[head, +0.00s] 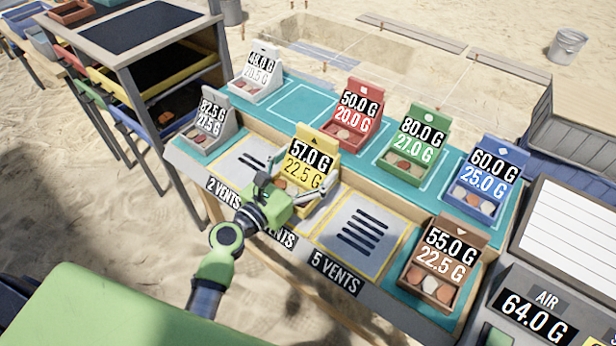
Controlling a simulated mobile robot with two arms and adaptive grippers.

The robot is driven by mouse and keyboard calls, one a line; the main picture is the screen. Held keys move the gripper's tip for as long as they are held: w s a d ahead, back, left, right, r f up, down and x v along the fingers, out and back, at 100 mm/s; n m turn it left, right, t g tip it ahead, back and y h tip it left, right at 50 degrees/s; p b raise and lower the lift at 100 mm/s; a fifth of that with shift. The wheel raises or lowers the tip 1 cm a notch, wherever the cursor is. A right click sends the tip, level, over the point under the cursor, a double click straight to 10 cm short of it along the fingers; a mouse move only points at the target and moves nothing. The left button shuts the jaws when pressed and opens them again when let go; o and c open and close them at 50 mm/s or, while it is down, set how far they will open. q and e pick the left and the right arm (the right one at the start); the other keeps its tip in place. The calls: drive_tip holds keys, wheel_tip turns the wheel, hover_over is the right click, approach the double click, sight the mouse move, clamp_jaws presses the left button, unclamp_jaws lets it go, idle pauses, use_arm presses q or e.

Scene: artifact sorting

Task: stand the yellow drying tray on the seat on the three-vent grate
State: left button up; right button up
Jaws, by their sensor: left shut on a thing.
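The yellow drying tray (309,160), marked 57.0 G over 22.5 G, is upright at the middle grate of the front row. My left gripper (296,191) is shut on its front part, with fingers at its near side. The tray and gripper cover most of the middle grate, so its slots are hidden. Its label (286,239) shows only "ENTS", the number being covered by my arm. I cannot tell whether the tray touches the seat. My right gripper is not in view.
The two-vent grate (245,162) to the left and five-vent grate (362,236) to the right are empty. Grey (208,124), white (259,74), red (353,115), green (414,146), blue (484,178) and brown (440,262) trays stand around. A balance (545,300) is at right.

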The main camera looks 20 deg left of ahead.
sight(308, 164)
use_arm(q)
drive_tip(key=shift+w+a+f+b, duration=0.15)
drive_tip(key=shift+w+f+b, duration=0.15)
drive_tip(key=shift+w+f, duration=0.75)
drive_tip(key=shift+f, duration=0.1)
drive_tip(key=f, duration=0.1)
drive_tip(key=f+b, duration=0.2)
drive_tip(key=shift+w+a+f, duration=0.1)
drive_tip(key=shift+w+f, duration=0.2)
drive_tip(key=shift+f, duration=0.1)
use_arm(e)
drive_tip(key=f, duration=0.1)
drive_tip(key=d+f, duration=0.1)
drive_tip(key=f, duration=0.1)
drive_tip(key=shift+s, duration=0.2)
use_arm(q)
drive_tip(key=shift+f, duration=0.1)
drive_tip(key=o, duration=1.4)
drive_tip(key=shift+c, duration=0.2)
drive_tip(key=shift+s, duration=0.1)
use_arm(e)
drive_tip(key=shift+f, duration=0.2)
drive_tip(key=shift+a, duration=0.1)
